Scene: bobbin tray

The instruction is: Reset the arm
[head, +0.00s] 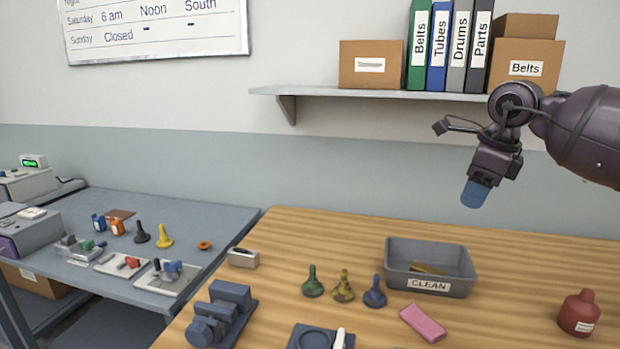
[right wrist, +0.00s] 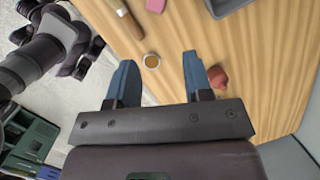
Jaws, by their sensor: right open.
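My right arm (head: 590,135) comes in from the right edge of the head view, raised above the back right of the wooden table. Its gripper (head: 475,193) hangs in front of the wall, well above the grey bin marked CLEAN (head: 458,288), with a blue fingertip pointing down. In the right wrist view the gripper (right wrist: 158,68) has its two blue fingers spread apart. Nothing is between them but the view of the table beyond. My left gripper does not show in the head view.
The wooden table (head: 530,262) holds several stemmed pieces, a pink block (head: 422,323), a red bottle (head: 579,313) and a grey fixture (head: 222,312). A wall shelf (head: 380,93) with binders and boxes is behind my right arm. A blue-grey table (head: 210,224) stands left.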

